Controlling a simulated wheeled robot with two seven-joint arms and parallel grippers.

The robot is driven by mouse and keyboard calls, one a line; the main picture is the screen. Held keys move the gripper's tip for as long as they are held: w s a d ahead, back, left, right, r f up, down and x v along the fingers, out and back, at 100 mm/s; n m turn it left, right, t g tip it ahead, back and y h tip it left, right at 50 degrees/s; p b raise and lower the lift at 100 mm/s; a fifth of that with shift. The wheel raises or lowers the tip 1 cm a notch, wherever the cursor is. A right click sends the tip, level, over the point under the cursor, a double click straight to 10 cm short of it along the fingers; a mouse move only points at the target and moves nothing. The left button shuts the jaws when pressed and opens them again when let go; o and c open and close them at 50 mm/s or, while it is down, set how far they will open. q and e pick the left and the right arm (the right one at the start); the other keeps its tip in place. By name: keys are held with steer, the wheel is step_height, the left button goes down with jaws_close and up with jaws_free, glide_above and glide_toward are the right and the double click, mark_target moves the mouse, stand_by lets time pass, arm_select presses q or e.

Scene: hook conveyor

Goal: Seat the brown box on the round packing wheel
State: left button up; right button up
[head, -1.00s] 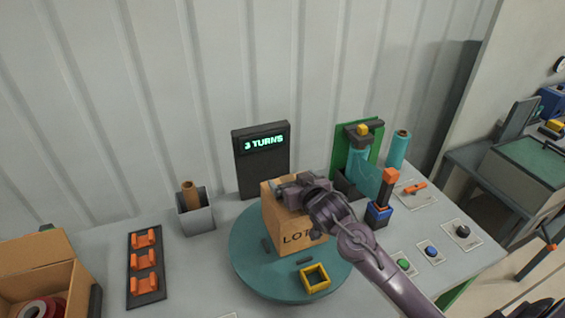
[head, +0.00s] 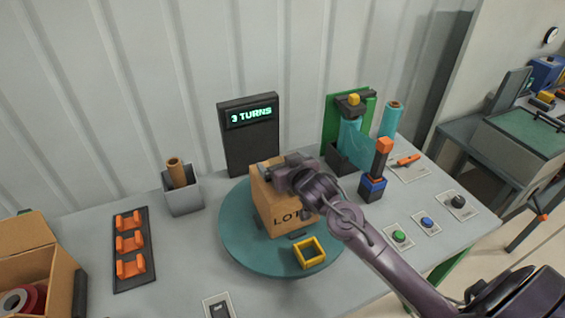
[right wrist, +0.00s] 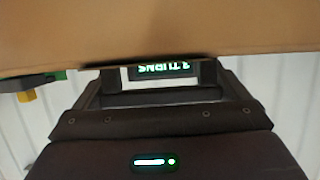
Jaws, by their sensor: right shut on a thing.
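The brown box (head: 283,205), marked "LOT", is over the round teal packing wheel (head: 240,243) on the grey table. It stands upright, near the middle of the wheel. I cannot tell whether its bottom touches the wheel. My right gripper (head: 275,168) is shut on the top of the box, and the arm comes in from the right. In the right wrist view the box (right wrist: 160,35) fills the top of the picture, close against the jaws. A yellow square frame (head: 310,253) is at the wheel's front edge. My left gripper is not in view.
A black display (head: 248,140) reading "3 TURNS" stands behind the wheel. Left are a grey holder (head: 182,194), an orange-clip rack (head: 130,250) and an open carton (head: 40,265). Right are a teal film roll stand (head: 352,145), an orange-topped post (head: 378,170) and buttons (head: 399,236).

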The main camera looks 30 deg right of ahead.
steer(key=shift+s+r+p, duration=0.1)
steer(key=shift+r+p, duration=0.1)
steer(key=shift+p, duration=0.1)
stand_by(0.4)
steer(key=shift+f, duration=0.45)
stand_by(1.5)
steer(key=o, duration=1.7)
steer(key=shift+f, duration=0.15)
steer(key=shift+s, duration=0.45)
steer(key=b+v, duration=0.1)
steer(key=v, duration=0.5)
steer(key=shift+s+a+b, duration=0.1)
steer(key=shift+b, duration=0.3)
steer(key=shift+s+r, duration=0.35)
steer(key=shift+r, duration=0.1)
